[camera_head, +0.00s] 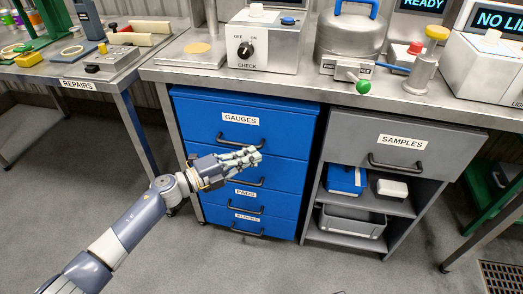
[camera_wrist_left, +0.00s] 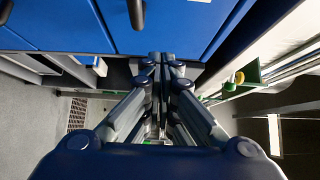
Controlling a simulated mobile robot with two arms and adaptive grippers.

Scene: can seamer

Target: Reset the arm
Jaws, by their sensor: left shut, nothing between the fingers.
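My left arm reaches in from the lower left in the head view. Its gripper (camera_head: 247,156) is shut and empty, in front of the blue drawer cabinet (camera_head: 245,104), between the drawer labelled GAUGES and the one labelled PADS. In the left wrist view the gripper's fingers (camera_wrist_left: 164,62) are together, with the blue drawer fronts (camera_wrist_left: 160,22) beyond them. I cannot tell from these views whether the fingertips touch the cabinet. My right gripper is not in view.
A grey SAMPLES cabinet (camera_head: 400,145) stands right of the blue one, with a blue box (camera_head: 346,180) and a grey bin (camera_head: 352,221) on its open shelves. The steel bench (camera_head: 180,74) above carries a CHECK box (camera_head: 264,45). A REPAIRS table (camera_head: 75,84) stands left. Grey floor in front is free.

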